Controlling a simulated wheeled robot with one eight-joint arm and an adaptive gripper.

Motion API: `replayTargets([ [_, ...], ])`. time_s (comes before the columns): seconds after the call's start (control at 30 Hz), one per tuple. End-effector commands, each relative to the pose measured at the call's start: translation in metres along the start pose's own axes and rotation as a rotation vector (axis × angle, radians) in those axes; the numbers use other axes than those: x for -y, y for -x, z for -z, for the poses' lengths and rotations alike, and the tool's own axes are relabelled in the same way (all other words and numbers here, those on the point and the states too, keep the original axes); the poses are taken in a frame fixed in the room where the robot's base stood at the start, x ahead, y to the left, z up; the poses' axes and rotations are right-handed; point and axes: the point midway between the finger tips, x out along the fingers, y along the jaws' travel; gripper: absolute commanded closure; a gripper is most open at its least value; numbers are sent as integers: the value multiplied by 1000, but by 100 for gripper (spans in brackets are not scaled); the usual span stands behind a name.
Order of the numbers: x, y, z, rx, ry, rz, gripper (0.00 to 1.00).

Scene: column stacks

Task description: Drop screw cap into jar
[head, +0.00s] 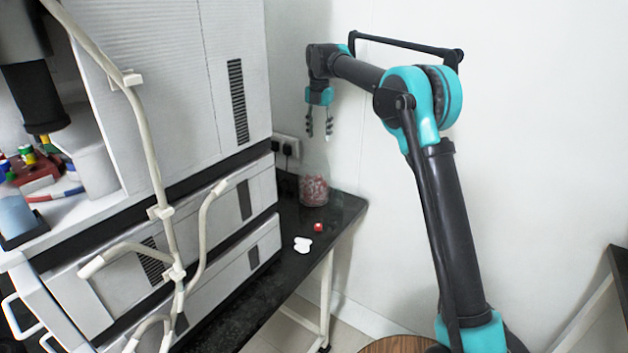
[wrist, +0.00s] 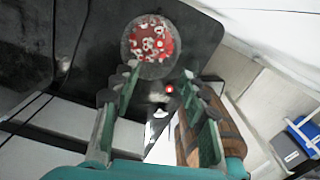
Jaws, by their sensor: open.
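The clear jar (head: 314,190) stands upright near the far end of the black bench, with red and white pieces inside it. In the wrist view the jar (wrist: 152,42) shows from above, beyond my fingertips. A small red screw cap (head: 318,227) with a pale middle lies on the bench in front of the jar; it also shows in the wrist view (wrist: 169,89), between my fingers. My gripper (head: 320,130) points down above the jar with its fingers spread; in the wrist view the gap between the fingertips (wrist: 160,74) holds nothing.
A white flat piece (head: 303,244) lies on the black bench (head: 345,207) just in front of the cap. Tall grey instrument stacks (head: 170,90) with pale tubes crowd the left side. A wall with a socket (head: 287,146) stands behind. The bench's right edge is close to the jar.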

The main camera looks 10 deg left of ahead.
Motion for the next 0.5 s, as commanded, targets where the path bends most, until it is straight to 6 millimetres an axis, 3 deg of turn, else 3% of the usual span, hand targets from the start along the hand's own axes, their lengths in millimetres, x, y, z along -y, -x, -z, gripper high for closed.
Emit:
replayTargets([
  [0.2, 0, 35, 0, 0, 0, 0, 56],
  [0.5, 0, 49, 0, 0, 0, 0, 56],
])
